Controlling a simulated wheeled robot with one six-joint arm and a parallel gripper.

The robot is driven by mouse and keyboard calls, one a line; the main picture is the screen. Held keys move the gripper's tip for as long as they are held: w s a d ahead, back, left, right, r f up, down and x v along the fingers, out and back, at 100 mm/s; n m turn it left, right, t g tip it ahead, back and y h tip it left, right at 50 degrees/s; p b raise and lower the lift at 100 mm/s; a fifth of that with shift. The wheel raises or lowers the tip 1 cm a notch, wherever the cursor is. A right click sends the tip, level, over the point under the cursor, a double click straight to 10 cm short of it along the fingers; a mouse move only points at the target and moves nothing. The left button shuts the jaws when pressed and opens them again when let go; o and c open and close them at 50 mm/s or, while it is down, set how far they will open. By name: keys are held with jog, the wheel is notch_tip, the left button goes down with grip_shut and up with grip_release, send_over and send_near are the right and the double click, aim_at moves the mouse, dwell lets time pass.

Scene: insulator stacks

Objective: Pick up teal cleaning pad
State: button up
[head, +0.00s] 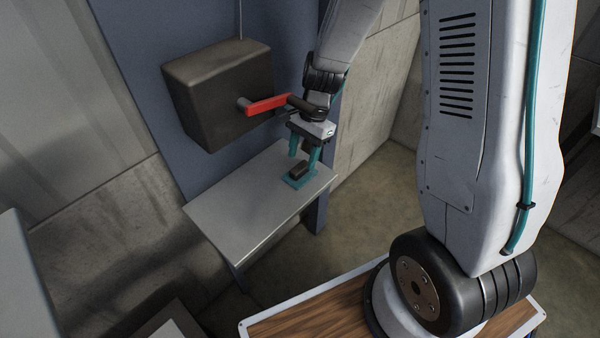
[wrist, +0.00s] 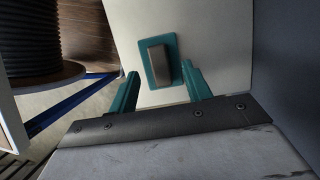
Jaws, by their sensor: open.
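The teal cleaning pad (head: 289,182) lies flat on a small light-grey table, near its right end in the head view. It has a dark block-shaped grip on top. In the wrist view the pad (wrist: 147,75) shows whole, just beyond the fingertips. My gripper (head: 303,158) points down above the pad in the head view. In the wrist view my gripper (wrist: 162,78) has its two teal fingers apart, with nothing between them. Whether a fingertip touches the pad cannot be told.
The grey table (head: 225,212) is otherwise bare. A dark box (head: 215,95) with a red lever (head: 268,104) is mounted on the blue panel close beside my wrist. In the wrist view a dark ribbed stack (wrist: 40,40) stands at the left.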

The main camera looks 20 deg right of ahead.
aim_at(300, 172)
jog(key=shift+x, duration=1.45)
jog(key=shift+d, duration=0.15)
grip_shut()
jog(key=shift+r, duration=0.1)
